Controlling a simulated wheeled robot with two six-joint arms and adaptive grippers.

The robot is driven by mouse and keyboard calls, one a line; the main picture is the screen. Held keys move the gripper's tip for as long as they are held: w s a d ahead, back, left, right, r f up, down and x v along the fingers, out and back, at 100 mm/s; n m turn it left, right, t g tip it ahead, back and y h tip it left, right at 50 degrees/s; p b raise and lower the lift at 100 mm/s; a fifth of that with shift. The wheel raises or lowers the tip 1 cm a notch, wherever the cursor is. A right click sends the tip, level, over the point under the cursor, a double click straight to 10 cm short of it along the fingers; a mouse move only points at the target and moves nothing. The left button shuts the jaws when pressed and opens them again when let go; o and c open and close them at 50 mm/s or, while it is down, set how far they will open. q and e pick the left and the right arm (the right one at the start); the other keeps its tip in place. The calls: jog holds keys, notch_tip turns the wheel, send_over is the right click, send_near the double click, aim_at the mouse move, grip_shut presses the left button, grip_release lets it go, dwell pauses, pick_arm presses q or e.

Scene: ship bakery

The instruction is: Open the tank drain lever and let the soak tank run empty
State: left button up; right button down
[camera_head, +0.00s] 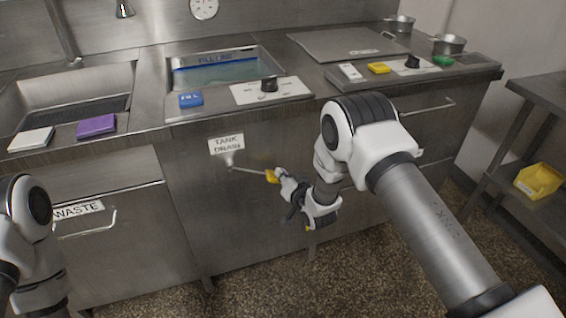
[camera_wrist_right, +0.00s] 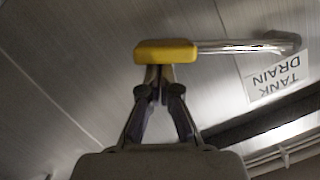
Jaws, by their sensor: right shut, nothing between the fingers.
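The tank drain lever (camera_head: 247,170) sticks out from the cabinet front below the "TANK DRAIN" label (camera_head: 226,144). It points right and slightly down and ends in a yellow grip (camera_head: 271,176). The right wrist view shows the yellow grip (camera_wrist_right: 166,52) and the metal rod (camera_wrist_right: 235,46). My right gripper (camera_head: 281,175) is shut and empty, its fingertips (camera_wrist_right: 157,77) right at the grip; I cannot tell if they touch. The soak tank (camera_head: 262,57) holds water (camera_head: 215,76) near the blue fill line. Of my left arm only a link shows, not its gripper.
A yellow bin (camera_head: 538,180) sits on the right shelf. The floor in front is clear.

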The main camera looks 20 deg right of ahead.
pick_arm(q)
notch_tip(320, 180, down, 4)
jog(key=b, duration=0.3)
jog(key=shift+f, duration=0.15)
pick_arm(e)
jog(key=a+f+m+y, duration=0.1)
jog(key=a+f+m, duration=0.2)
jog(key=f, duration=0.3)
jog(key=shift+s+a+m, duration=0.15)
jog(key=shift+a+m, duration=0.25)
pick_arm(q)
jog(key=shift+b, duration=0.3)
pick_arm(e)
jog(key=shift+s+a+f, duration=0.1)
jog(key=shift+f, duration=0.15)
pick_arm(q)
jog(key=shift+d, duration=0.1)
pick_arm(e)
jog(key=shift+r, duration=0.1)
